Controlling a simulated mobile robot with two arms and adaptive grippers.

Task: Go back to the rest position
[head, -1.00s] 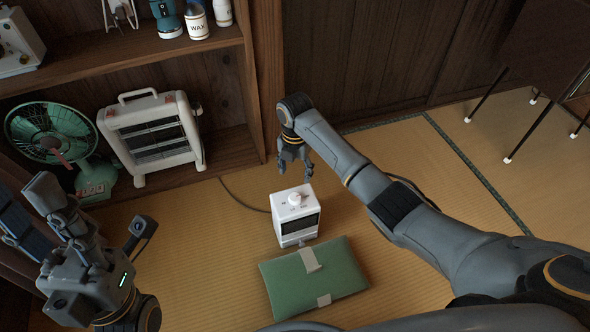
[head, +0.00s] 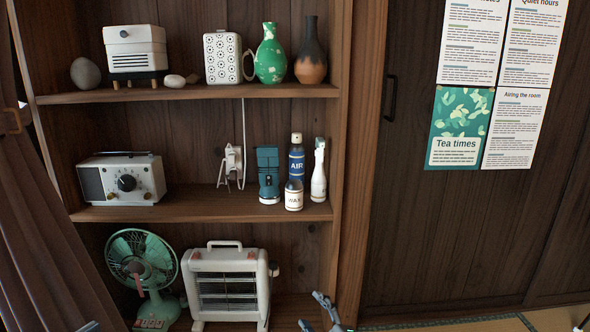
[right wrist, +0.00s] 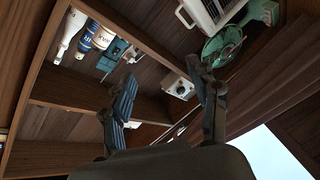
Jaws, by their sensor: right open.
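My right gripper (head: 320,312) shows only in part at the bottom edge of the head view, in front of the shelf's lower right end. In the right wrist view my right gripper (right wrist: 166,82) has its two fingers wide apart, with nothing between them. A small grey-blue bit at the bottom left edge of the head view looks like a tip of my left gripper (head: 88,326); the rest of it is out of frame.
A wooden shelf (head: 200,97) holds a radio (head: 122,180), cans, bottles and vases. A green fan (head: 142,270) and a white heater (head: 229,283) stand in its lowest bay. Posters (head: 460,125) hang on the dark sliding doors (head: 430,240) at right.

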